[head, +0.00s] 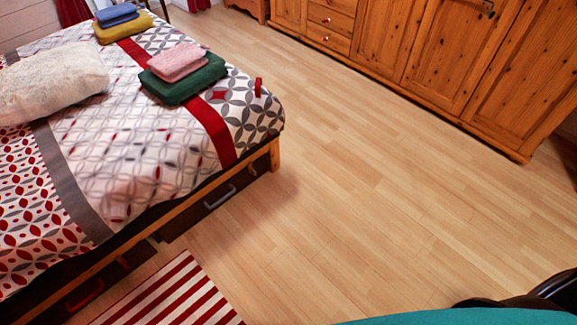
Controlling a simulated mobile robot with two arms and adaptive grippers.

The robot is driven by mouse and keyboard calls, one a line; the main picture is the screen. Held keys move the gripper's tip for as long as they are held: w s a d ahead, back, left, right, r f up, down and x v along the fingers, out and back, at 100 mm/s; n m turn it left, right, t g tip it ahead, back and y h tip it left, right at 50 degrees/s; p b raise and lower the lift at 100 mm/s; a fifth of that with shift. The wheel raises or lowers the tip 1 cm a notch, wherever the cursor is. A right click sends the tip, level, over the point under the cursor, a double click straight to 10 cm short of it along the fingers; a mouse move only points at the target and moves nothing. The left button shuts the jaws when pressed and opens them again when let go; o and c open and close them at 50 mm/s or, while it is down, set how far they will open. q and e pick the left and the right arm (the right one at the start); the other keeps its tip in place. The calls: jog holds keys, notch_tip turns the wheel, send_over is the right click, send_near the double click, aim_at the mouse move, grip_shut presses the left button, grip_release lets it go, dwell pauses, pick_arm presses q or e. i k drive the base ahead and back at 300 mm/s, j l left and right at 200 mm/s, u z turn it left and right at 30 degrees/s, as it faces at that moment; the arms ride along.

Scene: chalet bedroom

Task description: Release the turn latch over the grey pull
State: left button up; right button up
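The grey pull (219,197) is a bar handle on the dark drawer front (190,222) under the bed's near side, towards the foot end. The drawer looks shut. I cannot clearly make out a turn latch above this pull; the wooden bed rail (208,186) runs there, and the area is dark and small. A small orange-brown piece (122,262) shows below the rail further left; I cannot tell whether it is a latch. Neither of my grippers can be made out in the head view.
A red pull (86,295) is on another dark front further left. A striped rug (170,296) lies before the bed. The bed (140,150) carries a pillow (50,82) and folded towels (182,75). Wooden cabinets (440,55) line the back. The floor (350,190) between is clear.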

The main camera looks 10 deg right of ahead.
aim_at(251, 171)
jog(key=i+l, duration=0.25)
jog(key=i, duration=0.2)
jog(key=i+l, duration=0.2)
jog(key=i, duration=0.25)
jog(key=i+l+z, duration=0.1)
jog(key=i+l, duration=0.15)
jog(key=i, duration=0.15)
